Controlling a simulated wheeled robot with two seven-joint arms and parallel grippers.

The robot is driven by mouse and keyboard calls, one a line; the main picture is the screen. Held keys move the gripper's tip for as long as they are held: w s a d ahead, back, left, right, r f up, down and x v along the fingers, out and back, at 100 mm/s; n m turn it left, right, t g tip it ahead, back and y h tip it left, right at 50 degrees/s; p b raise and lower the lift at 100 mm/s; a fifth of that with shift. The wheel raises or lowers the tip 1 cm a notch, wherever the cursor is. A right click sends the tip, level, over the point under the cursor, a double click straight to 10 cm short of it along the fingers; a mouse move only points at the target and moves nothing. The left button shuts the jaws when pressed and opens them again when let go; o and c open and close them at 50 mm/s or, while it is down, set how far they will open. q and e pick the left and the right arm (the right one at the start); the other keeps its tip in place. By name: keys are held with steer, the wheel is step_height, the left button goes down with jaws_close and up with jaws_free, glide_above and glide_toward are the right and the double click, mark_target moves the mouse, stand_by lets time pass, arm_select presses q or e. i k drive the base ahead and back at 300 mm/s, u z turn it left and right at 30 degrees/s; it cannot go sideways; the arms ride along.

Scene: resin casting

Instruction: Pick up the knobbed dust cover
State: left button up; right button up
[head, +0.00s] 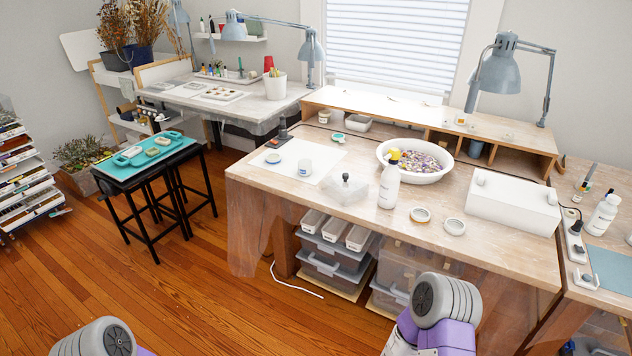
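The knobbed dust cover (345,189) is a low, clear, box-shaped cover with a dark knob on top. It sits on the wooden workbench (300,215), left of the white pump bottle (389,187) and near the bench's front half. The knob stands upright and nothing covers it. Neither of my grippers shows in the head view. Only grey and purple links of my arms show along the bottom edge, apart from the cover.
Behind the cover are a white bowl of petals (415,160) and a white mat (305,160) with a small cup (304,168). Round lidded pieces (420,215) and a white box (513,203) lie to its right. The bench front before the cover is clear.

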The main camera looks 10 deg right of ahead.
mark_target(345, 187)
steer(key=u, duration=0.8)
steer(key=i, duration=1.25)
steer(key=z, duration=0.35)
steer(key=i, duration=1.05)
steer(key=z, duration=1)
